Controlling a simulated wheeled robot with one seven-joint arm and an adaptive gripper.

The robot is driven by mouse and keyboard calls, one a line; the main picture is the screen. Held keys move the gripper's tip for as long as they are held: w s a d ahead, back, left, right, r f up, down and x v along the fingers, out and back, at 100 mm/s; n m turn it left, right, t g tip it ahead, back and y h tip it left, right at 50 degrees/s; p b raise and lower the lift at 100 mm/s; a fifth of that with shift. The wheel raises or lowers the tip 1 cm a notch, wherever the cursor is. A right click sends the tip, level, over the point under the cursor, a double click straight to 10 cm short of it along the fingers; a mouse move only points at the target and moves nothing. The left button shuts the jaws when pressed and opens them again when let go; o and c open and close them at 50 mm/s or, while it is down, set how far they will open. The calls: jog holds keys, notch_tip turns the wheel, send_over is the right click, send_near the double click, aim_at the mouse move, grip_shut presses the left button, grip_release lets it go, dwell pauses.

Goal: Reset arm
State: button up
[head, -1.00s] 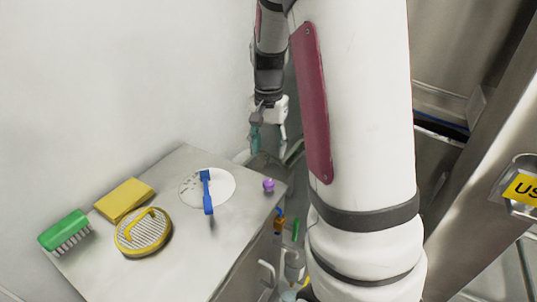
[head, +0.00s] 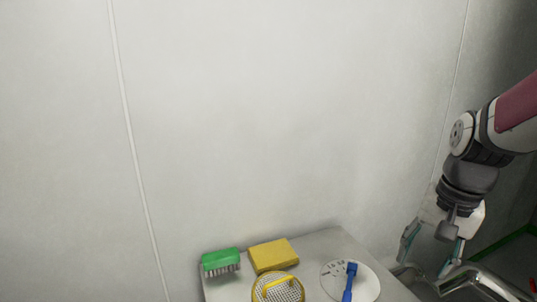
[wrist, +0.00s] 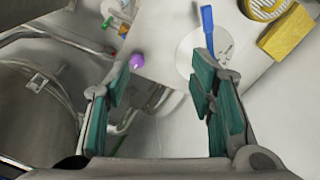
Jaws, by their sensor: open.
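My gripper (head: 432,250) hangs at the right of the head view, beside the right end of the grey bench top. In the wrist view my gripper (wrist: 158,105) has its two teal-padded fingers wide apart with nothing between the pads. A small purple knob-like thing (wrist: 137,61) shows beyond the fingers, near the bench edge. My arm comes in from the right edge of the head view.
The bench top (head: 335,246) holds a green brush (head: 221,259), a yellow sponge (head: 273,255), a round yellow-rimmed sieve (head: 277,291) and a white disc (head: 369,284) with a blue tool (head: 349,283). A steel vessel (wrist: 35,115) stands at left in the wrist view. A plain wall rises behind.

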jog(key=s+a+r+n+t+p, duration=0.1)
jog(key=s+a+r+n, duration=0.3)
jog(key=s, duration=0.4)
jog(key=s+a+r+n+t+p, duration=0.1)
jog(key=s+a+r+n, duration=0.3)
jog(key=s, duration=0.5)
jog(key=shift+s+a+r+t+p, duration=0.25)
jog(key=shift+a+r+p, duration=0.25)
jog(key=shift+a+p, duration=0.6)
jog(key=shift+a, duration=0.2)
